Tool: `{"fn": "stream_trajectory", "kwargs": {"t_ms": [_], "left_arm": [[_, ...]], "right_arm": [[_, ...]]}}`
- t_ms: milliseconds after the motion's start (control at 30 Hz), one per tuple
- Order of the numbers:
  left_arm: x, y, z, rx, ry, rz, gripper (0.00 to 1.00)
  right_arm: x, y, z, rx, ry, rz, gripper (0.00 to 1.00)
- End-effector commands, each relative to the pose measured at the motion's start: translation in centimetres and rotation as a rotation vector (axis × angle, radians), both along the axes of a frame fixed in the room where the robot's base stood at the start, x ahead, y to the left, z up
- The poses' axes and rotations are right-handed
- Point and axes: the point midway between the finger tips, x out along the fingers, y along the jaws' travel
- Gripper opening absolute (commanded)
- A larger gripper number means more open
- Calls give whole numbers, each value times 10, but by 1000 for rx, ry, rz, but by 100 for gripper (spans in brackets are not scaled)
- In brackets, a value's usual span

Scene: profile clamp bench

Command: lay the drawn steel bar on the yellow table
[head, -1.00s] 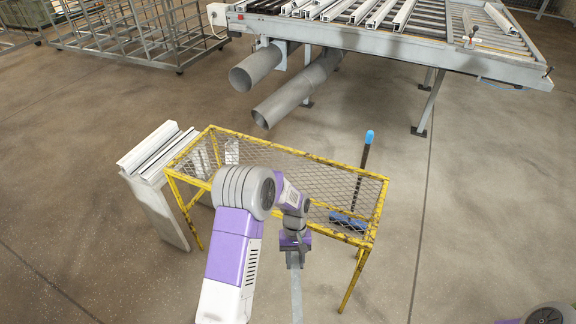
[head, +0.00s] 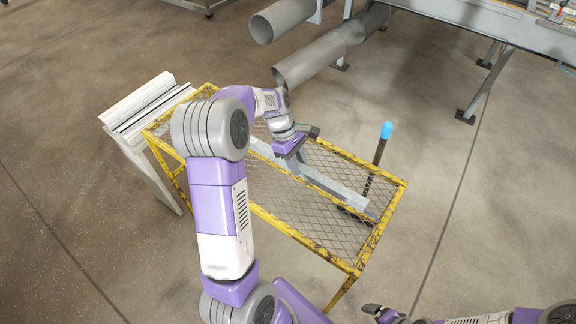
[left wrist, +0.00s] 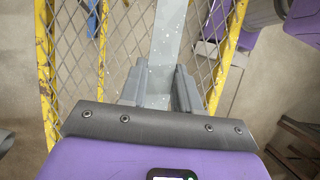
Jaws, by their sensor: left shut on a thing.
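The drawn steel bar (head: 335,188) is a long grey bar lying lengthwise over the mesh top of the yellow table (head: 312,244). My left gripper (head: 291,152) is shut on the bar near its middle, above the table. In the left wrist view the bar (left wrist: 169,40) runs between the two dark fingers (left wrist: 158,85), with the table's yellow frame (left wrist: 44,75) at the left. I cannot tell whether the bar touches the mesh. My right gripper (head: 376,312) shows at the bottom edge, away from the table; its opening is unclear.
A broom-like tool with a black handle and blue tip (head: 386,131) stands by the table's right end. White profiles lie on a stand (head: 147,103) at the left. Large grey pipes (head: 325,55) and a roller bench (head: 500,25) are behind. Floor at the right is clear.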

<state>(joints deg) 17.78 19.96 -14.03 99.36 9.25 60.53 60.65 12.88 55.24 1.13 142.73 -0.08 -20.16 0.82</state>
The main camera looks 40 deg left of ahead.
Motion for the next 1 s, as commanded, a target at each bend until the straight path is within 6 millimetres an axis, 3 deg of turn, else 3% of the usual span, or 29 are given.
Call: {"fn": "stream_trajectory", "kwargs": {"t_ms": [100,333,567,967,1000], "left_arm": [[0,0,-24,-2,2,1,0],[0,-1,-46,-2,0,-2,0],[0,-1,-82,-1,0,-3,0],[0,-1,-86,-1,-1,-4,0],[0,-1,-86,-1,1,-4,38]], "right_arm": [[0,0,-11,0,0,0,100],[0,0,-18,0,0,0,100],[0,0,-33,0,0,0,100],[0,0,-33,0,0,0,100],[0,0,-33,0,0,0,100]]}}
